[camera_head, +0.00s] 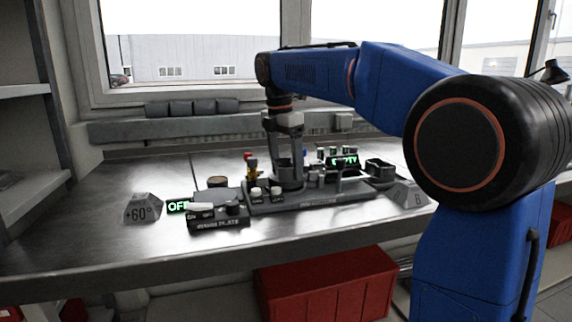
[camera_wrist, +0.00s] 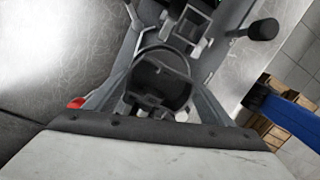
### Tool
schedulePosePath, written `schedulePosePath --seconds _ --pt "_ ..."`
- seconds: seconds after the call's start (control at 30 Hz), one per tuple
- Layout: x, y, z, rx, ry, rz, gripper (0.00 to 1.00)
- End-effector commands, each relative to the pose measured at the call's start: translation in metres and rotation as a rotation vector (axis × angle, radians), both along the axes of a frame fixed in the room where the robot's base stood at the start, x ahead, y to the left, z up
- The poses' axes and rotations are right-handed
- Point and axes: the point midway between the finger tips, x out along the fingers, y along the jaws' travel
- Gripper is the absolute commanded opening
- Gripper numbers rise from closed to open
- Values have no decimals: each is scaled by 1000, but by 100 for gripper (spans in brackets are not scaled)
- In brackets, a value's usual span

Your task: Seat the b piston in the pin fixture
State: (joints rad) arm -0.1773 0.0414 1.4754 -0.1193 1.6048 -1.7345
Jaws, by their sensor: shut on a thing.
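My gripper (camera_head: 288,160) points down over the dark fixture plate (camera_head: 330,196) near the middle of the bench. It is shut on a dark grey, hollow round piston (camera_head: 289,178). In the wrist view, the piston (camera_wrist: 160,78) sits between the two fingers of my gripper (camera_wrist: 158,92), and its open inside faces the camera. The piston is upright and low over the fixture. I cannot tell whether its underside touches the plate. No letter shows on the piston.
Two white-topped knobs (camera_head: 265,192) stand left of the piston. A switch box (camera_head: 218,216) and a +60° sign (camera_head: 142,209) are further left. A dark open holder (camera_head: 380,170) and a sign marked 6 (camera_head: 413,196) are at right. The bench's left side (camera_head: 70,225) is clear.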

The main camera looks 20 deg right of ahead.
Motion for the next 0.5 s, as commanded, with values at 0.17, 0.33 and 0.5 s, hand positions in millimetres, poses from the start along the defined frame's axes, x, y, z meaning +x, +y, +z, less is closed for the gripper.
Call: schedulePosePath --seconds 0.17,0.33,0.5 --pt "0 0 0 0 -1 0 40" --pt "0 0 -2 0 -1 0 40" --pt "0 0 -4 0 -1 0 40"
